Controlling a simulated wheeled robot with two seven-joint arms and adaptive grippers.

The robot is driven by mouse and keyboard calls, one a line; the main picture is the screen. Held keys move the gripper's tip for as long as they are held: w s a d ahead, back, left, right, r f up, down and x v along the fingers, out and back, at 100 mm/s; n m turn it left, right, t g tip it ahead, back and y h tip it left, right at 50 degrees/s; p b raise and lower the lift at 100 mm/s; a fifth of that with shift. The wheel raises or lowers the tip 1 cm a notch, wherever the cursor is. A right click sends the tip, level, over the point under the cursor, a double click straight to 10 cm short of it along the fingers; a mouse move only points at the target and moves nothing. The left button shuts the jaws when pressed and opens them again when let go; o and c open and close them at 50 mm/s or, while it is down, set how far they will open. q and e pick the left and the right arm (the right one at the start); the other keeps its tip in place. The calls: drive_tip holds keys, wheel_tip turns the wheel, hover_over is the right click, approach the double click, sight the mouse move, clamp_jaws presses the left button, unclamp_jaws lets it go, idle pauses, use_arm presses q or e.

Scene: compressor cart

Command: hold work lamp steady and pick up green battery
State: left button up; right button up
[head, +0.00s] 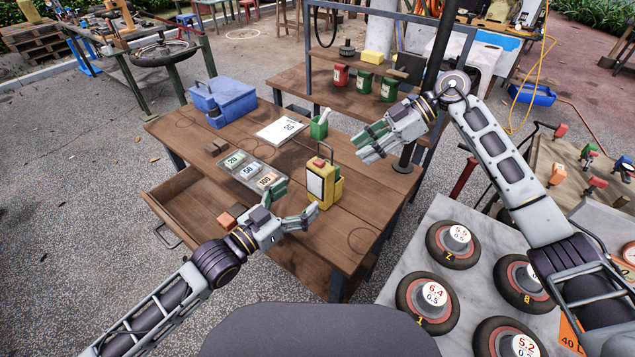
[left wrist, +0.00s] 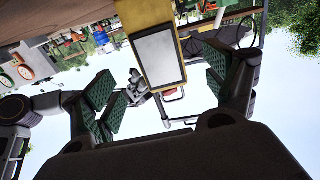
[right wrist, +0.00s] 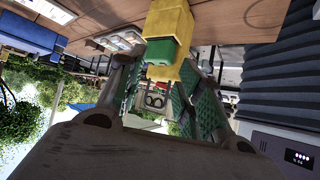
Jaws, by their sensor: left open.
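The yellow work lamp (head: 331,187) stands upright on the wooden table, with a white panel on its front. In the left wrist view its panel (left wrist: 159,57) appears between the fingers. My left gripper (head: 298,203) is open in front of the lamp, its fingers apart and not closed on it. My right gripper (head: 365,148) is open and empty, above and behind the lamp to the right. In the right wrist view a green block (right wrist: 160,52), seemingly the green battery, sits against the yellow lamp body (right wrist: 168,22).
A black post (head: 407,152) stands behind. The table's front right is clear. A drawer (head: 184,200) sticks out left.

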sight(315, 185)
use_arm(q)
drive_tip(key=shift+x, duration=3.8)
drive_tip(key=c, duration=1.5)
